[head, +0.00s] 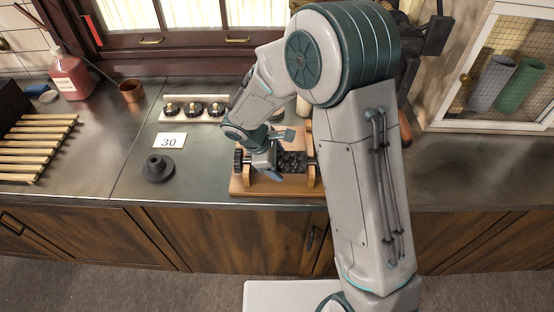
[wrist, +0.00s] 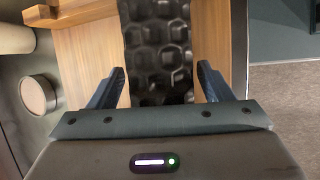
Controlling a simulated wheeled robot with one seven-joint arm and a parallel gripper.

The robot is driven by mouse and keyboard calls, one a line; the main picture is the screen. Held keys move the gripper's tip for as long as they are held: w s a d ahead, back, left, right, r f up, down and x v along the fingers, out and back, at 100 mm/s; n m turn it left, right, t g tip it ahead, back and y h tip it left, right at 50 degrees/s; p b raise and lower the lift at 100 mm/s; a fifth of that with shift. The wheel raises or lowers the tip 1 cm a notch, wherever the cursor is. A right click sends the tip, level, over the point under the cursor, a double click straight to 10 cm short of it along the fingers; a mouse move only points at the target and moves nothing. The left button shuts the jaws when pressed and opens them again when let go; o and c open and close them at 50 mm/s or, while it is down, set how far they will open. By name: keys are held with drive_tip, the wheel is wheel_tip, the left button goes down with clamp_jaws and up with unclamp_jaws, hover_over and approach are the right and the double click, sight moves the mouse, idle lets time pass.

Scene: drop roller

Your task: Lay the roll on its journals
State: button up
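The roll (head: 292,163) is a dark cylinder with a hexagon pattern, at a light wooden stand (head: 278,189) on the bench. In the wrist view the roll (wrist: 158,50) runs from the top edge down between my fingers, with the wooden stand (wrist: 85,50) behind it. My gripper (head: 272,172) points down at the roll. In the wrist view my gripper (wrist: 160,75) is open, one finger on each side of the roll, with a narrow gap visible at each side. My wrist hides part of the roll, and I cannot tell whether its ends rest in the stand.
A rack with black knobs (head: 193,109), a card reading 30 (head: 168,141) and a black flanged piece (head: 158,168) lie left of the stand. A slatted wooden rack (head: 38,148) is far left. A mesh-fronted cabinet (head: 500,75) stands right. Bench space left of the stand is partly clear.

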drive_tip(key=shift+f, duration=0.1)
drive_tip(key=b+v, duration=0.1)
drive_tip(key=v, duration=1.3)
drive_tip(key=shift+d, duration=0.15)
drive_tip(key=s+d+r+m+y, duration=0.2)
drive_tip(key=s+d+m, duration=0.6)
drive_tip(key=d, duration=0.2)
drive_tip(key=s+d+r+m+t+y, duration=0.1)
drive_tip(key=s+d+r+m+y, duration=0.1)
drive_tip(key=s+d+m, duration=0.6)
drive_tip(key=shift+s+d+r+m+y, duration=0.4)
drive_tip(key=shift+d, duration=0.5)
